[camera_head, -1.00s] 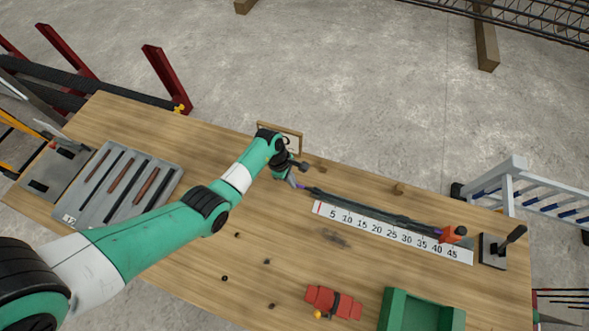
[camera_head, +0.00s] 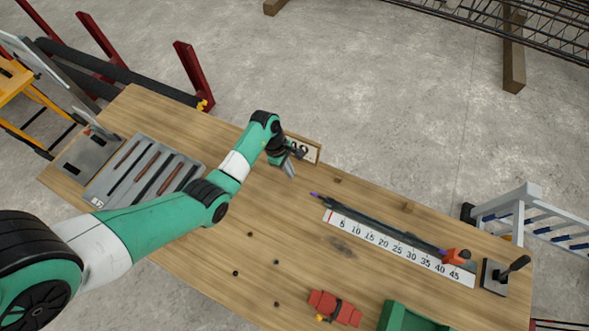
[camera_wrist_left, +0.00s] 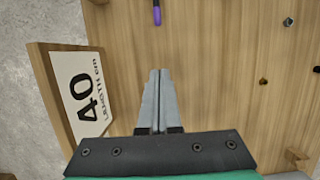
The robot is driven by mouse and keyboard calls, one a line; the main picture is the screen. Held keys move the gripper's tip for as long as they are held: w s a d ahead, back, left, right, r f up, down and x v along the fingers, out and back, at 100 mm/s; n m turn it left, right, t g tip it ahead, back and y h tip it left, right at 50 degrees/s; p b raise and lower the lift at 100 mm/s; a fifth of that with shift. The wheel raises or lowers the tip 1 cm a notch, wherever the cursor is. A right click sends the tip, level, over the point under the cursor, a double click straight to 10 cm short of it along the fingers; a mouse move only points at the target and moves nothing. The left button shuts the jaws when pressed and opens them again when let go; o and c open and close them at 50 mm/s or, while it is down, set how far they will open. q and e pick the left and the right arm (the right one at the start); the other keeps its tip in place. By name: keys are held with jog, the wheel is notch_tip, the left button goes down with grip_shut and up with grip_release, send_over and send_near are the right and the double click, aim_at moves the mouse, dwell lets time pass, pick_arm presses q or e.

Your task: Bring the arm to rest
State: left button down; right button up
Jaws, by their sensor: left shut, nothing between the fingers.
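My left arm reaches in from the left over the wooden table (camera_head: 290,215). My left gripper (camera_head: 291,172) is shut and empty, above the table near its far edge. In the left wrist view, its two fingers (camera_wrist_left: 158,100) lie together with nothing between them. My right gripper is not in view.
Dark bars with purple ends (camera_head: 375,222) lie along a white ruler strip (camera_head: 400,250), by an orange block (camera_head: 457,257). A grey tray of rods (camera_head: 145,175) sits left. A red tool (camera_head: 334,307) and green bin (camera_head: 405,318) lie at the near edge. The middle is mostly clear.

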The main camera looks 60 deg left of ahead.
pick_arm(q)
jog(key=shift+r, duration=0.3)
jog(key=shift+d, duration=0.1)
